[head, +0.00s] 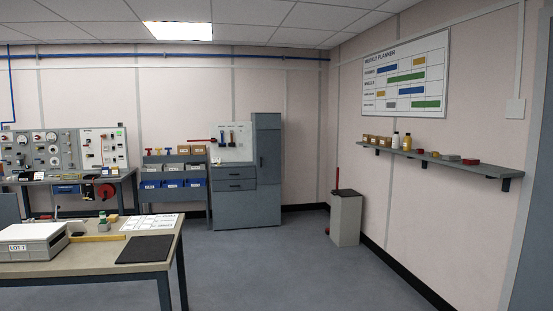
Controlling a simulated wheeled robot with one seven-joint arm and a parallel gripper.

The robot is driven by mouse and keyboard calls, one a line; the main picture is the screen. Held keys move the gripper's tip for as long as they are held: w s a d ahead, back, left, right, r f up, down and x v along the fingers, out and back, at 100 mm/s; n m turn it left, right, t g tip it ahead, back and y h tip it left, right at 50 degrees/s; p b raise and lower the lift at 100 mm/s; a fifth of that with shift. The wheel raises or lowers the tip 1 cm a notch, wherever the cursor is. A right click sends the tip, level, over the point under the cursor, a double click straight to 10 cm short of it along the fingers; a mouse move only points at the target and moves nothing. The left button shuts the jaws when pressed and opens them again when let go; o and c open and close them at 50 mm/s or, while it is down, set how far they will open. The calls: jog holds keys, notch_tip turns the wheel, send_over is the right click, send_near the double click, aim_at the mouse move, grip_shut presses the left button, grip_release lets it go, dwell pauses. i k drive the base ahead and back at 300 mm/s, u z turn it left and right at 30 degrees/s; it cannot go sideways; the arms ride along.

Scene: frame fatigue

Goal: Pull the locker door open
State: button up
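The locker (266,160) is a tall, narrow grey-blue cabinet against the back wall, right of the picture's middle. Its door (269,155) faces me and looks shut. A handle is too small to make out clearly. The locker stands beside a lower drawer unit (235,180) with a pegboard above it. My gripper is not in view.
A table (75,262) with a white box (32,241) and a black mat (147,249) stands at the near left. A grey bin (346,217) stands right of the locker by the right wall. A wall shelf (440,160) juts out at right. The middle floor (270,265) is clear.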

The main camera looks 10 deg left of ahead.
aim_at(268, 142)
jog(key=u, duration=0.3)
jog(key=i, duration=2.35)
jog(key=u, duration=0.45)
jog(key=i, duration=4.65)
jog(key=z, duration=0.45)
jog(key=i, duration=2.3)
jog(key=z, duration=0.25)
